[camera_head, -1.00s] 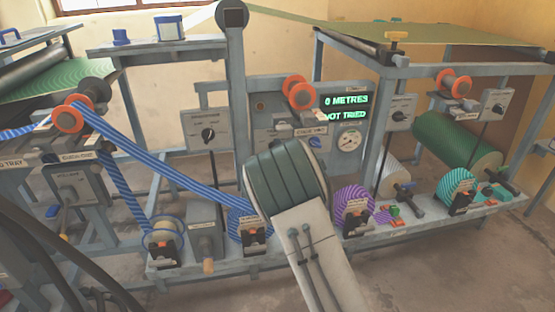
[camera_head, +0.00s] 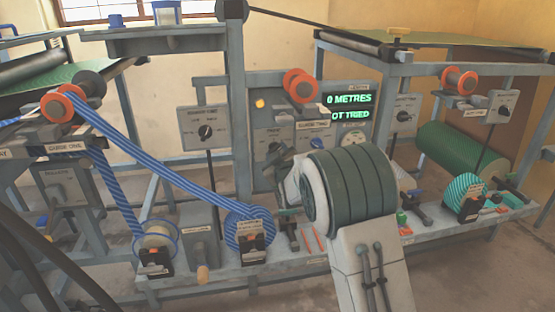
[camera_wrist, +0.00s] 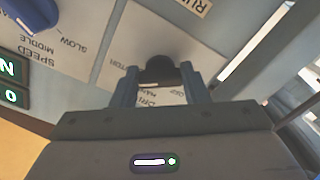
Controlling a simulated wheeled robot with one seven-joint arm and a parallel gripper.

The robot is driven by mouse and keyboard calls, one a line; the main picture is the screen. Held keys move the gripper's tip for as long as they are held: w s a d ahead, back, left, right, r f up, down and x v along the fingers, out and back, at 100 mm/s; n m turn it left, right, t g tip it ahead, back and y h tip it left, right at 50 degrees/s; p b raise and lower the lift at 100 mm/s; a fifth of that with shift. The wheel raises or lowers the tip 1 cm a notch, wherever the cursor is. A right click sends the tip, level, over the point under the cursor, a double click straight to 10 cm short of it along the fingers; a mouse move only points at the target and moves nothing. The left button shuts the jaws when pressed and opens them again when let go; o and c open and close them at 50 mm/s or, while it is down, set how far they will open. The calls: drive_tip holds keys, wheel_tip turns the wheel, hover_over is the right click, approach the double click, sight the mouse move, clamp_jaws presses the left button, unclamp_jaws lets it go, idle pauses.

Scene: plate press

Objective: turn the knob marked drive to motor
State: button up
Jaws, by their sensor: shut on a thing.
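In the wrist view a dark round knob (camera_wrist: 158,76) sits on a pale panel plate (camera_wrist: 112,50), between the two blue-grey fingers of my gripper (camera_wrist: 160,88), which are shut on it. Small upside-down lettering by the fingers reads partly like "DRI", "HAN" and "OFF". A word at the left is cut by a finger. The knob's pointer direction is hard to tell. In the head view my arm reaches to the control panel (camera_head: 268,142) under the display, and hides the knob and fingertips.
A blue knob (camera_wrist: 30,14) with a speed scale is beside the held one. The green display (camera_head: 349,99) reads "0 METRES" and "NOT TRIED", partly covered. A roll of blue striped web (camera_head: 250,228) stands at the bench front. A frame post (camera_head: 238,110) rises left of the panel.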

drive_tip(key=shift+f+m, duration=0.1)
drive_tip(key=shift+m, duration=0.5)
drive_tip(key=o, duration=1)
drive_tip(key=p+v, duration=0.2)
drive_tip(key=v, duration=1.1)
drive_tip(key=shift+s+d, duration=0.1)
drive_tip(key=shift+s, duration=0.3)
